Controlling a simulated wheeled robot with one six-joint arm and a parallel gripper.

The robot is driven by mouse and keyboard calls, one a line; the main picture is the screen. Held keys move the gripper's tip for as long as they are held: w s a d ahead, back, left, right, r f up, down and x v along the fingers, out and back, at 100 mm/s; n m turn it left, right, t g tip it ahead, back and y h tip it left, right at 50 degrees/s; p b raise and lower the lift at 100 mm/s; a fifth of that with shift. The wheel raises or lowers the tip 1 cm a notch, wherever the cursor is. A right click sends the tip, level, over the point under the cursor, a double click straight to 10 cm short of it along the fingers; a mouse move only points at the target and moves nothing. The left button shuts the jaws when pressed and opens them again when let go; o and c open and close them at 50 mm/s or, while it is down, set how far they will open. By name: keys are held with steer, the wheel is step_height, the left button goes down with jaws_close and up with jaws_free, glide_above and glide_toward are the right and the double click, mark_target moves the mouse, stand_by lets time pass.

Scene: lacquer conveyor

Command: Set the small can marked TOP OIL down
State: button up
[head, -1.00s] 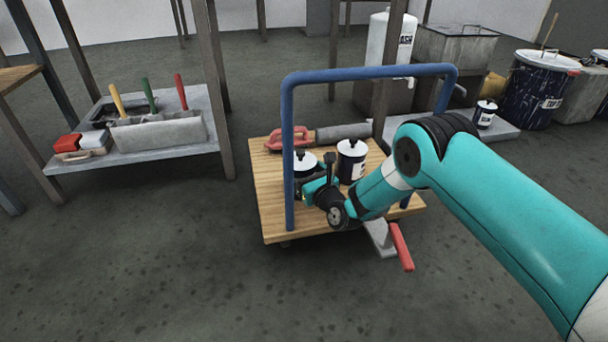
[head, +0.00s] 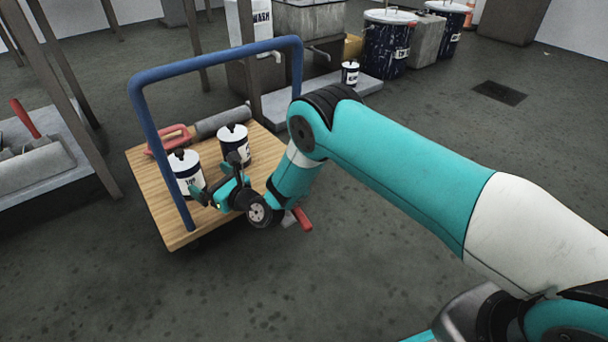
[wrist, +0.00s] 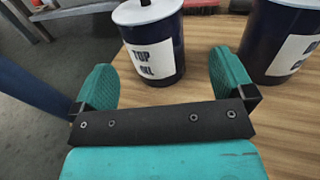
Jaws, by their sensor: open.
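The small can marked TOP OIL (head: 186,172) stands upright on the wooden deck of a cart (head: 172,228), near its blue handle. It has a white lid with a dark knob. In the wrist view, the can (wrist: 152,58) shows its label towards me. My gripper (head: 216,181) is open and low over the deck. In the wrist view, the gripper's green fingers (wrist: 165,80) are spread to either side of the can's near face, with a visible gap on each side. The can's base rests on the wood.
A second dark can (head: 234,146) stands right of the TOP OIL can, close to my right finger. A grey roller with a red handle (head: 170,138) lies behind. The blue handle (head: 150,130) rises at the left. A third small can (head: 350,73) stands on a grey slab.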

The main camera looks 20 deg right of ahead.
step_height(320, 180, up, 11)
steer(key=s+a+n+g, duration=0.1)
steer(key=n+g, duration=0.3)
steer(key=n, duration=0.5)
steer(key=s+d+r+n+g+h, duration=0.1)
steer(key=s+d+r+n+g, duration=0.3)
steer(key=s+r+n, duration=0.55)
steer(key=s+d+r+n+g+h, duration=0.3)
steer(key=s+d+n, duration=0.5)
steer(key=s, duration=0.5)
steer(key=s+d+r+n+g+h, duration=0.3)
steer(key=s+d+n, duration=0.6)
steer(key=s, duration=0.5)
steer(key=shift+s+r, duration=0.15)
steer(key=shift+s, duration=0.1)
